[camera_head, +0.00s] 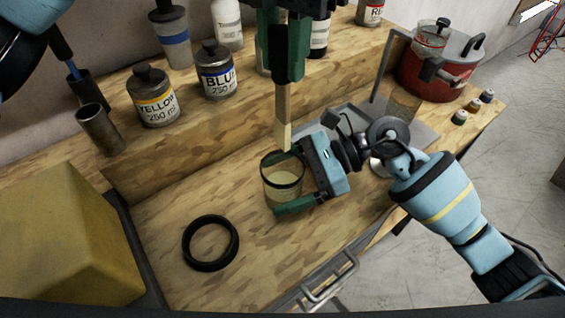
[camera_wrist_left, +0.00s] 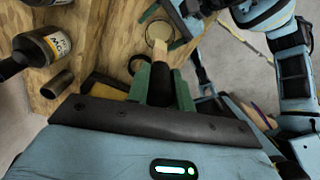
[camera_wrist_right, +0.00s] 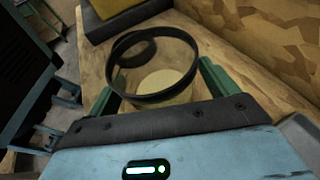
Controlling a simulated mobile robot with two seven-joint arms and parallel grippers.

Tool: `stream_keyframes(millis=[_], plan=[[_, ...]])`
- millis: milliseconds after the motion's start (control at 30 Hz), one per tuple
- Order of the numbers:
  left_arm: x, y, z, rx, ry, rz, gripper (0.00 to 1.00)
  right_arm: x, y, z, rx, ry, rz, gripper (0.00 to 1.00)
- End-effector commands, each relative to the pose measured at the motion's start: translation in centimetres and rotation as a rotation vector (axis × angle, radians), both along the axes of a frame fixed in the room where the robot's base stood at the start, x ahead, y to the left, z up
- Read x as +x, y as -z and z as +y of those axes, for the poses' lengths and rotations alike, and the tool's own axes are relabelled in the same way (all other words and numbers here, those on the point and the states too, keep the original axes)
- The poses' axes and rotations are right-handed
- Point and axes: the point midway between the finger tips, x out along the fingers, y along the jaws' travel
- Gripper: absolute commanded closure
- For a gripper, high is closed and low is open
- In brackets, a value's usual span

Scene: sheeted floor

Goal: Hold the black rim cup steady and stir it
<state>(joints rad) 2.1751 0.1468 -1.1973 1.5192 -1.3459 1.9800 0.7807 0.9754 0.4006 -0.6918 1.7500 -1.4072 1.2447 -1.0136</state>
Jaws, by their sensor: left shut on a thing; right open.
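The clear cup with a black rim (camera_head: 283,187) stands upright on the wooden bench, with something pale at its bottom. My left gripper (camera_head: 279,62) is shut on the dark handle of a wooden stirring stick (camera_head: 284,125), which also shows in the left wrist view (camera_wrist_left: 178,45). The stick points down, its tip by the cup's far rim. No stick shows inside the cup in the right wrist view.
A black ring (camera_head: 210,243) lies left of the cup. A yellow block (camera_head: 65,238) is at the left. Yellow (camera_head: 155,98) and blue (camera_head: 217,72) paint bottles stand on the shelf, beside a metal tube (camera_head: 99,130). A red pot (camera_head: 440,70) is at the back right.

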Motion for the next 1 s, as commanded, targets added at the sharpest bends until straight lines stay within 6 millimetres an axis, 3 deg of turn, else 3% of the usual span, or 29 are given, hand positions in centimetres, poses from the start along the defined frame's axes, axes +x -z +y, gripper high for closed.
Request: stream_keyframes(millis=[167, 700, 1000], plan=[[0.0, 0.0, 0.0, 0.0, 0.0, 0.0, 0.98, 0.3, -0.4, -1.1, -0.002, 0.002, -0.001, 0.14], [0.0, 0.0, 0.0, 0.0, 0.0, 0.0, 0.98, 2.4, -3.7, -9.7, 0.0, 0.003, -0.001, 0.14], [0.0, 0.0, 0.0, 0.0, 0.0, 0.0, 0.98, 2.6, -4.2, -11.0, 0.001, 0.0, -0.001, 0.14]])
